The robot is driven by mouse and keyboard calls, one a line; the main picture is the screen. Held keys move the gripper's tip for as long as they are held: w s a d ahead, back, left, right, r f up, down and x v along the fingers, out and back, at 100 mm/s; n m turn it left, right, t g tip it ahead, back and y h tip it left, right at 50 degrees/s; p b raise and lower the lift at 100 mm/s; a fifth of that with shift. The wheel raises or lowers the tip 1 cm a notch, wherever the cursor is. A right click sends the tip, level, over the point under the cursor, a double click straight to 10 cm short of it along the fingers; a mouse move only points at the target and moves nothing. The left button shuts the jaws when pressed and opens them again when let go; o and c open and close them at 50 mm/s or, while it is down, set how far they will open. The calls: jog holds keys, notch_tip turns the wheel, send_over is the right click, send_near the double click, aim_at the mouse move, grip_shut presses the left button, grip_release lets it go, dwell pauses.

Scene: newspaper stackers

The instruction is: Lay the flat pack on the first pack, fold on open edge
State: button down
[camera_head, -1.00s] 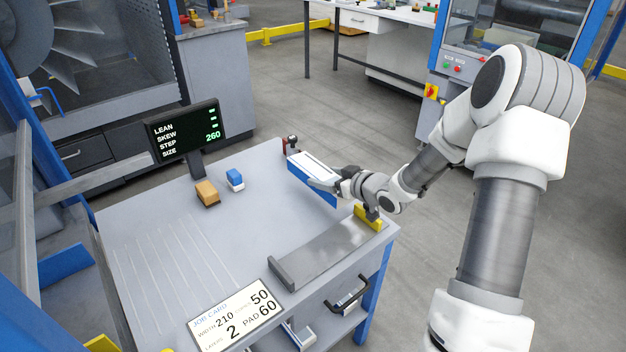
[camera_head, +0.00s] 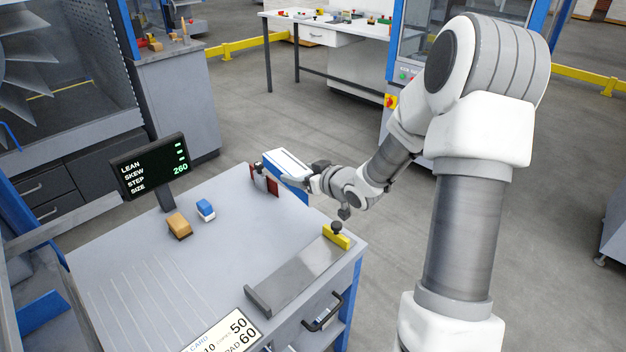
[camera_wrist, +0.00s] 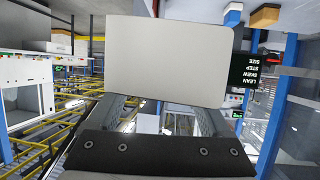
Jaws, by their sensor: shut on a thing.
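A flat pack (camera_head: 290,163) with a white top and blue side is in my gripper (camera_head: 308,180), above the far right corner of the grey bench. In the wrist view the held pack (camera_wrist: 168,62) shows as a plain pale rectangle, with a dark bolted gripper pad (camera_wrist: 160,152) below it. My gripper is shut on the pack. The pack appears raised clear of the bench, roughly level. I cannot make out a first pack or which edge of the held pack is the fold.
A dark red upright piece (camera_head: 269,188) stands at the bench's far edge, close to the pack. A display (camera_head: 150,166), a tan block (camera_head: 179,225) and a small blue-and-white block (camera_head: 205,209) are to the left. A grey metal plate (camera_head: 295,277) with a yellow block (camera_head: 336,236) lies in front.

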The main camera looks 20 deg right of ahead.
jog(key=s+a+r+m+h+p, duration=0.1)
jog(key=a+r+m+h+p, duration=0.2)
jog(key=a+r+p, duration=0.3)
jog(key=shift+s+a+r+m+t+h, duration=0.2)
jog(key=shift+a+r+m+t+h, duration=0.15)
jog(key=shift+r+h, duration=0.35)
